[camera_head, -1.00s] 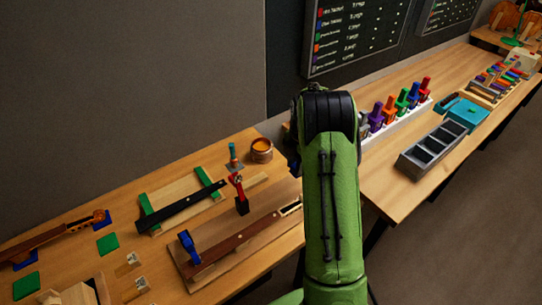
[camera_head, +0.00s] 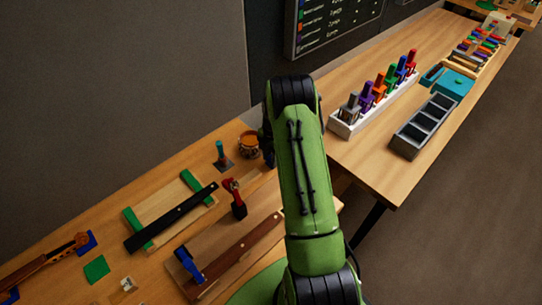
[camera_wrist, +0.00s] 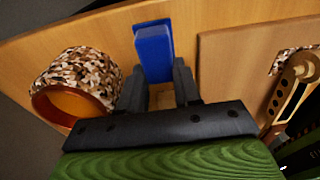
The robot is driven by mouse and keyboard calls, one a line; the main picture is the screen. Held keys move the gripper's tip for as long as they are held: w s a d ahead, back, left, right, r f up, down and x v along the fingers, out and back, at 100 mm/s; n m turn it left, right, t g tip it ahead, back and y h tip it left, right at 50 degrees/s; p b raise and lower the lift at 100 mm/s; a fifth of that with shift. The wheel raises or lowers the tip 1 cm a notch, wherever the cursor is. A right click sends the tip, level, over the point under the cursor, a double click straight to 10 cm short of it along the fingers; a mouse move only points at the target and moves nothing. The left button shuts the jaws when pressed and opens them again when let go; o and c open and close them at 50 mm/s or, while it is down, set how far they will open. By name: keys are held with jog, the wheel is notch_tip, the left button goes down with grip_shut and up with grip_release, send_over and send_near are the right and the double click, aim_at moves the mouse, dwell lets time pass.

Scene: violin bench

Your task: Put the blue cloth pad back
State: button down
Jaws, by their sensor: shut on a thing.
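In the wrist view my gripper (camera_wrist: 159,88) is shut on a blue pad (camera_wrist: 153,48). A tan wooden-looking part (camera_wrist: 162,98) shows between the fingers below the blue. The pad appears against the light wooden bench surface; I cannot tell whether it touches it. In the head view my arm hides the pad and most of my gripper, which is near the copper-coloured pot (camera_head: 248,146).
A speckled round container with an orange inside (camera_wrist: 75,85) is close left of my gripper. A green pad (camera_head: 96,269), a dark fingerboard-like strip (camera_head: 172,217) and a red-topped tool (camera_head: 235,197) occupy the bench. A white rack (camera_head: 372,105) and grey tray (camera_head: 425,125) stand right.

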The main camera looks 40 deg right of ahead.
jog(key=c, duration=0.8)
grip_release()
jog(key=shift+d+r, duration=0.1)
jog(key=shift+r, duration=0.25)
notch_tip(320, 180, up, 12)
jog(key=s+a+r+m+t, duration=0.1)
jog(key=s+a+r+m, duration=0.2)
jog(key=a+r, duration=0.3)
jog(key=s+a+r+m+t, duration=0.15)
jog(key=a+r+m, duration=0.25)
jog(key=r, duration=0.4)
jog(key=s+a+r+m+t, duration=0.1)
jog(key=s+a+m, duration=0.2)
jog(key=s, duration=0.4)
jog(key=s+a+r+m+t, duration=0.1)
jog(key=s+a+m, duration=0.2)
jog(key=s+m, duration=0.2)
jog(key=s+a+r+m+t+h, duration=0.1)
jog(key=s+a+m, duration=0.3)
jog(key=s, duration=0.5)
jog(key=shift+s+r+t, duration=0.1)
jog(key=shift+r+t, duration=0.15)
jog(key=shift+r, duration=0.1)
